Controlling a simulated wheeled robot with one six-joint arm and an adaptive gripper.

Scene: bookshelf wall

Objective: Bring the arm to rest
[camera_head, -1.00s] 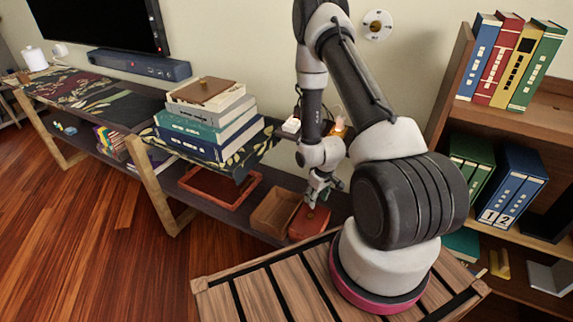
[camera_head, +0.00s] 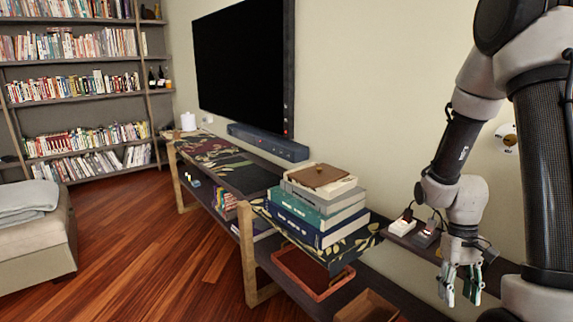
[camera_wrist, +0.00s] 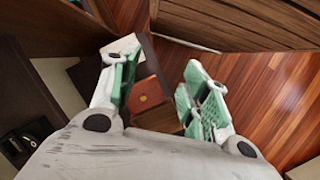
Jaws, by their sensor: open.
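My arm stands at the right of the head view, its upper part cut off by the frame edge. My gripper (camera_head: 461,296) hangs down from it with the fingers spread and nothing between them. In the wrist view my gripper (camera_wrist: 160,76) shows two green-padded fingers apart.
A low console (camera_head: 240,180) runs along the wall at the left of my gripper. A book stack (camera_head: 318,205) stands on it, with a red tray (camera_head: 312,272) and wooden box (camera_head: 368,306) below. Power plugs (camera_head: 412,231) sit close behind my gripper. Open floor (camera_head: 150,240) lies left.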

